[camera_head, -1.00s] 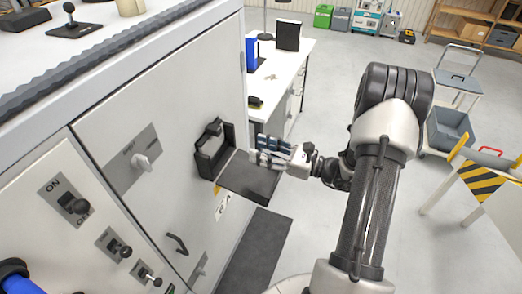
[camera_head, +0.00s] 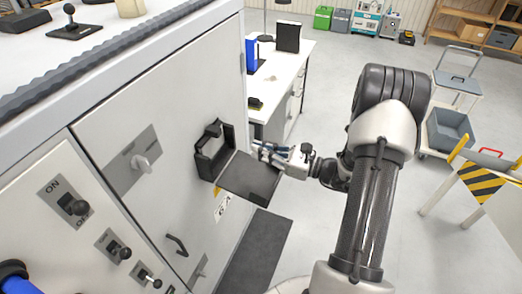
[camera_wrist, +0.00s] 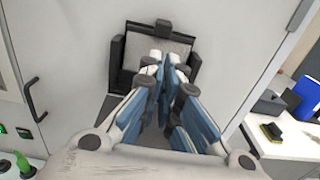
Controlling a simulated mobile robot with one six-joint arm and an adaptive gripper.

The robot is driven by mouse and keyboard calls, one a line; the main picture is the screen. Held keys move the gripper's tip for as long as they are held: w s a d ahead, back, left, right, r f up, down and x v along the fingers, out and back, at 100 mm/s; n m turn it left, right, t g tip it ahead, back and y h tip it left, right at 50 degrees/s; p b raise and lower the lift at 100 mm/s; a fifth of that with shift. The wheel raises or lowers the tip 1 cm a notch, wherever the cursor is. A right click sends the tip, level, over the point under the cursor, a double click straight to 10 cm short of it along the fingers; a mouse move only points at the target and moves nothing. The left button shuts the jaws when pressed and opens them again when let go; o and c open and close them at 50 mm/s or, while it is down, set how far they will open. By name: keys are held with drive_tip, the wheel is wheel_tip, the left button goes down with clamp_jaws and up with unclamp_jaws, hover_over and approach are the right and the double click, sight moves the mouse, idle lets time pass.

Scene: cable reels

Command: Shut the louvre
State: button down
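The louvre is a black frame (camera_head: 209,158) on the front of the grey cabinet, with a dark flap (camera_head: 248,181) standing out from it, open. In the wrist view the frame (camera_wrist: 117,58) lies ahead, around a grey inner panel. My gripper (camera_head: 258,149) is at the flap's far side, just above its edge in the head view. In the wrist view my gripper's blue-padded fingers (camera_wrist: 167,70) converge with their tips close together, with nothing seen between them. The fingers hide much of the flap there, and I cannot tell whether they touch it.
A white desk (camera_head: 288,70) with a blue binder stands behind. A trolley with a grey bin (camera_head: 450,130) and a striped barrier (camera_head: 485,180) stand at right. Floor between is clear.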

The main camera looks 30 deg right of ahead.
drive_tip(key=c, duration=2.3)
unclamp_jaws()
drive_tip(key=o, duration=0.9)
drive_tip(key=shift+d, duration=0.1)
drive_tip(key=v, duration=1.2)
drive_tip(key=shift+c, duration=0.3)
